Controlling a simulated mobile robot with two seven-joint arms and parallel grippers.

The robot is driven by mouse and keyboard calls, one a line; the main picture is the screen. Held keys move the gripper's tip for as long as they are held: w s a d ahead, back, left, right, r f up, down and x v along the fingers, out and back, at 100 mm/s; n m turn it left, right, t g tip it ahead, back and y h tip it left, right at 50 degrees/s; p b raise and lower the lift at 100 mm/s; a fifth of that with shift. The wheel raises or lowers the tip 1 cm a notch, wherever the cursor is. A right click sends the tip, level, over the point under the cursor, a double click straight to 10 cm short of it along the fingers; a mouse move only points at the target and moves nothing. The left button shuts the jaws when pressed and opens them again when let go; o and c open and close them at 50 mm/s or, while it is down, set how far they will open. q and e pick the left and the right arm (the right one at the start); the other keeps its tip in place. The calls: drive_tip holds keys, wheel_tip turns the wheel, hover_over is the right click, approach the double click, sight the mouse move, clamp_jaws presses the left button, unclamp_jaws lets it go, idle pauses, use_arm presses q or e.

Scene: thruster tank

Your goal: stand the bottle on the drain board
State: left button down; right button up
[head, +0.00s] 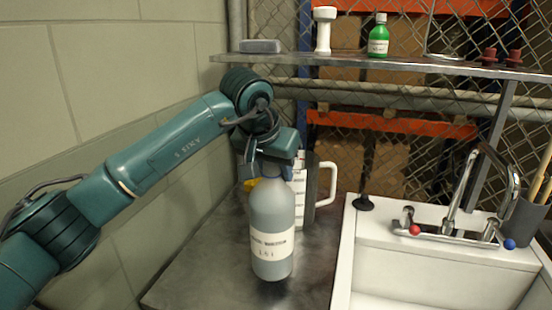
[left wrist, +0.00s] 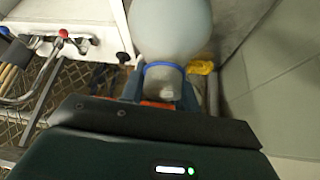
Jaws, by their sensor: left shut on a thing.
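The bottle (head: 272,215) is pale grey with a white label and stands upright over the metal drain board (head: 190,275), left of the sink. My left gripper (head: 270,170) is shut on its neck from behind. In the left wrist view the bottle's body (left wrist: 171,28) fills the top middle, and its blue neck ring lies between the fingers (left wrist: 163,85). The bottle's base is close to the board, with a dark shadow beside it. I cannot tell whether it touches. My right gripper is in neither view.
A shelf (head: 400,65) hangs above. The board's front left is clear.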

use_arm(q)
wheel_tip(320, 180, down, 3)
drive_tip(key=shift+r, duration=0.1)
drive_tip(key=shift+f, duration=0.35)
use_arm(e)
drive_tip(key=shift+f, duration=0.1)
use_arm(q)
drive_tip(key=c, duration=1.5)
unclamp_jaws()
drive_tip(key=shift+f, duration=0.2)
drive_tip(key=o, duration=0.5)
drive_tip(key=shift+c, duration=0.2)
drive_tip(key=shift+r, duration=0.15)
drive_tip(key=b+v, duration=0.1)
drive_tip(key=v, duration=1)
drive_tip(key=shift+s+a+r, duration=0.1)
drive_tip(key=shift+s+r, duration=0.2)
drive_tip(key=shift+r, duration=0.15)
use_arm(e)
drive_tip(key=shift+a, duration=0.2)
